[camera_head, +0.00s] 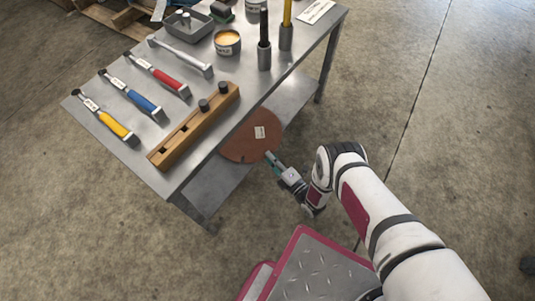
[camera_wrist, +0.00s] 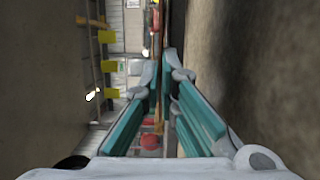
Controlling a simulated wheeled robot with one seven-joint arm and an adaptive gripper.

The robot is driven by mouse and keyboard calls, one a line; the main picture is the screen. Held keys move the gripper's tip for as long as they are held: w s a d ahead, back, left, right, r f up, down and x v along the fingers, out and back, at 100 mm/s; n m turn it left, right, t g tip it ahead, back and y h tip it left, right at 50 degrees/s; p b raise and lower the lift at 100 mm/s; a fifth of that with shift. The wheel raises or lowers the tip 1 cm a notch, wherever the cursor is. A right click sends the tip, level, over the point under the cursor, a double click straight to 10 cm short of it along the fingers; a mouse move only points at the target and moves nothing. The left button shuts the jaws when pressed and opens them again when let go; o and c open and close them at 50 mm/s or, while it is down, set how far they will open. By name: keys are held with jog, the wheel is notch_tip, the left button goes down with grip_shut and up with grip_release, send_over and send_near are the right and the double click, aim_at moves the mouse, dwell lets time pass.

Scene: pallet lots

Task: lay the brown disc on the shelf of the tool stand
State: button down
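The brown disc (camera_head: 246,142) with a small white label lies flat, over the lower shelf (camera_head: 212,190) of the tool stand (camera_head: 188,172). The stand's top hides its far part, and its near edge reaches past the shelf's front edge. I cannot tell whether it touches the shelf or hangs just above it. My gripper (camera_head: 271,158) is at the disc's near edge, its fingers close together on the rim. In the wrist view the fingertips (camera_wrist: 161,65) stand a narrow gap apart, with a thin brown strip between them, seemingly the disc edge-on.
The stand's top carries a wooden block (camera_head: 193,128), several coloured-handled tools, a tin (camera_head: 228,44), a grey tray (camera_head: 188,24) and upright holders. Its near edge overhangs the shelf close to my gripper. The floor to the right is open. A wooden pallet (camera_head: 125,16) lies at the upper left.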

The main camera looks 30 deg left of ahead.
jog(key=c, duration=1.7)
grip_release()
